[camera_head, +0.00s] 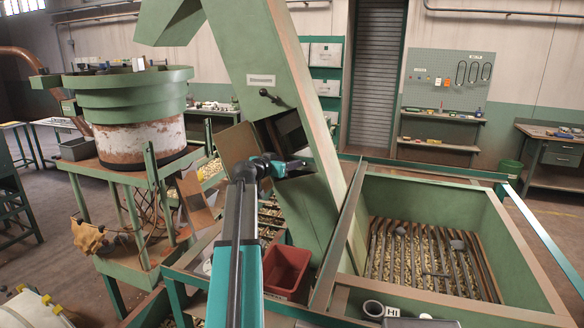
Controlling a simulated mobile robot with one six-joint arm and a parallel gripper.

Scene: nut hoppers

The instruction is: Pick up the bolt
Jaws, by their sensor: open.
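My arm reaches up from the bottom middle, and my gripper (300,168) is at its far end, pointing right. It is open, and I see nothing between its fingers. It is in front of the green inclined chute (262,110), by a dark opening in it. I cannot make out a bolt for certain.
A red bin (287,270) sits below my gripper, left of the chute's foot. A round green bowl feeder (135,100) stands on a frame at left. Nuts lie under the grate. Workbenches line the back wall.

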